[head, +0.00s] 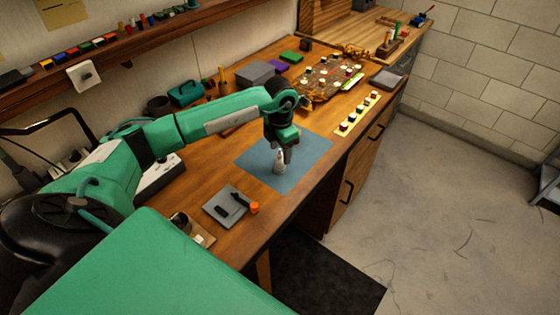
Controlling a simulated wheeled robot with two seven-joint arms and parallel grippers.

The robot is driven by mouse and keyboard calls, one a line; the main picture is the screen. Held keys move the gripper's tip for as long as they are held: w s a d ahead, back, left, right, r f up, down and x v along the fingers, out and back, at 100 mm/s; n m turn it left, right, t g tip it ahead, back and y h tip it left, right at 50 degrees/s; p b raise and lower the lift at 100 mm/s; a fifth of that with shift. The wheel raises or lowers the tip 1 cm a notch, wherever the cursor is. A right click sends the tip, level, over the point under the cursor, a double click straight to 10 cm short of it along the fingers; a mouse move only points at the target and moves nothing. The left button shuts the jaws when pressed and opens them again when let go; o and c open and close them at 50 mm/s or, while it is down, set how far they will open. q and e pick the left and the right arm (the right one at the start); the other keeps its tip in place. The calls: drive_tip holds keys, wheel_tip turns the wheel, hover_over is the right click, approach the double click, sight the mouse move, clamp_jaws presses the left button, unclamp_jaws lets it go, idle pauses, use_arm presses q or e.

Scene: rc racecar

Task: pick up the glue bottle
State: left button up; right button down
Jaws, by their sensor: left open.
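The glue bottle (279,164) is small and pale with a narrow tip. It stands upright on the blue mat (309,156) in the middle of the workbench. My left gripper (284,153) points down right at the bottle's top, with its fingers open. The fingers overlap the tip in this view, and I cannot tell whether they touch it. My right gripper is not in view.
A grey tray (220,212) with dark items and an orange-capped piece (254,208) lies nearer on the bench (205,160). A yellow strip with several small jars (346,126) and a cluttered board (325,85) lie farther back. The mat's right part is clear.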

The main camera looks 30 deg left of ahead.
sight(280, 154)
use_arm(q)
drive_tip(key=shift+w+a+f+p, duration=0.15)
drive_tip(key=shift+f+p, duration=0.45)
drive_tip(key=shift+f, duration=1.2)
drive_tip(key=c, duration=1.1)
drive_tip(key=shift+o, duration=0.2)
drive_tip(key=shift+r, duration=0.1)
